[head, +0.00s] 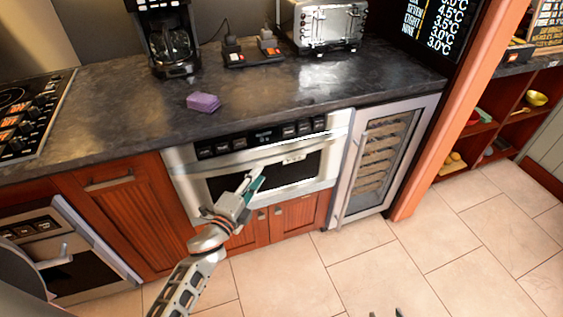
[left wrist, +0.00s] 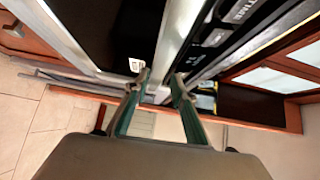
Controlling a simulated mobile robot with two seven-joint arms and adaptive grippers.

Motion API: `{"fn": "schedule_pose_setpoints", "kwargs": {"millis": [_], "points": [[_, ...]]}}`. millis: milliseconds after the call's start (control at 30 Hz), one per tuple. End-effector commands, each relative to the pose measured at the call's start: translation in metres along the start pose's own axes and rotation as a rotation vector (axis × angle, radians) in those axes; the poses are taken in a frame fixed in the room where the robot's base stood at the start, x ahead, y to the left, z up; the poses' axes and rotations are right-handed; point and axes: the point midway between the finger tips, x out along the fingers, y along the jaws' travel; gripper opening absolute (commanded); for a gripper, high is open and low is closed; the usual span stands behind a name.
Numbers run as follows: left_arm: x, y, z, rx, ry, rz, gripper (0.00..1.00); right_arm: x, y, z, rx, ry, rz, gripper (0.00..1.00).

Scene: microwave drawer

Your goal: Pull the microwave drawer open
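The microwave drawer (head: 300,168) is a stainless-steel front with a dark window, set under the counter below a black control panel (head: 262,137). It looks shut in the head view. My left gripper (head: 257,182) is in front of the window, below the silver upper strip of the drawer. In the left wrist view, the fingers of my left gripper (left wrist: 163,78) are apart, with a silver strip (left wrist: 178,50) running between them. I cannot tell whether they touch it. The tips of my right gripper (head: 385,313) show at the bottom edge, apart and empty; the rest is out of frame.
A wine cooler (head: 385,160) stands right of the drawer, wooden cabinets (head: 125,215) left and below. The dark counter (head: 240,95) holds a coffee maker (head: 168,40), a toaster (head: 327,25) and a purple sponge (head: 203,102). The tiled floor (head: 430,250) in front is clear.

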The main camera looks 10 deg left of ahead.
Motion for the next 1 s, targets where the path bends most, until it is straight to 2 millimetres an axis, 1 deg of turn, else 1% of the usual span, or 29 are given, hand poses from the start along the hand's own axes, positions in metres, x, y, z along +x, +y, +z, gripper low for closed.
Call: {"fn": "schedule_pose_setpoints", "kwargs": {"millis": [167,400,600,733,967,1000], "points": [[0.015,-0.002,-0.001,0.025,0.005,-0.006,0.25,0.000,-0.003,0.000,0.006,0.001,-0.003,0.40],[0.051,-0.002,-0.001,0.021,0.005,-0.006,0.25,0.002,-0.007,0.001,0.015,0.000,-0.005,0.40],[0.074,-0.001,-0.001,0.021,0.004,-0.004,0.25,0.003,-0.007,0.004,0.012,-0.003,-0.005,0.40],[0.080,-0.002,-0.001,0.020,0.004,-0.004,0.25,0.003,-0.006,0.005,0.009,-0.004,-0.004,0.40],[0.081,-0.002,-0.001,0.020,0.004,-0.004,0.25,0.002,-0.004,0.004,0.006,-0.001,-0.002,0.40],[0.081,-0.002,-0.001,0.020,0.004,-0.004,0.22,0.002,-0.004,0.003,0.006,-0.001,-0.002,0.40]]}}
